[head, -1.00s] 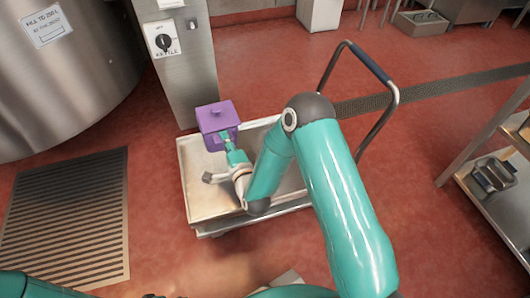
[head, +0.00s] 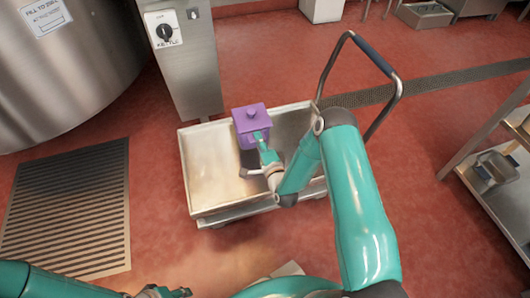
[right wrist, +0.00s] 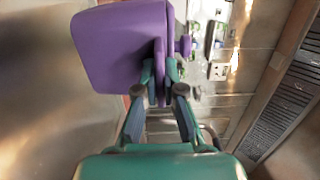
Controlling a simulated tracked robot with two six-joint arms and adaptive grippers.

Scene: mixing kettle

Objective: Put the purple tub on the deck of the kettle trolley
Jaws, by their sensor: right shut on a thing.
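The purple tub (head: 250,122), lidded with a small knob on top, is upright over the back middle of the kettle trolley's deck (head: 213,170). I cannot tell whether it touches the deck. My right gripper (head: 262,145) is shut on the tub's near side. In the right wrist view the tub (right wrist: 115,50) fills the upper left, and the right gripper's fingers (right wrist: 160,78) close on an upright purple part of it. My left gripper (head: 170,293) shows at the bottom edge, small and partly cut off; its opening is unclear.
The steel control post (head: 185,70) stands just behind the trolley's left part, beside the big kettle (head: 60,80). The trolley's push handle (head: 385,70) rises at its right. A floor grate (head: 70,205) lies left; a steel shelf (head: 500,195) stands right. The deck's left part is bare.

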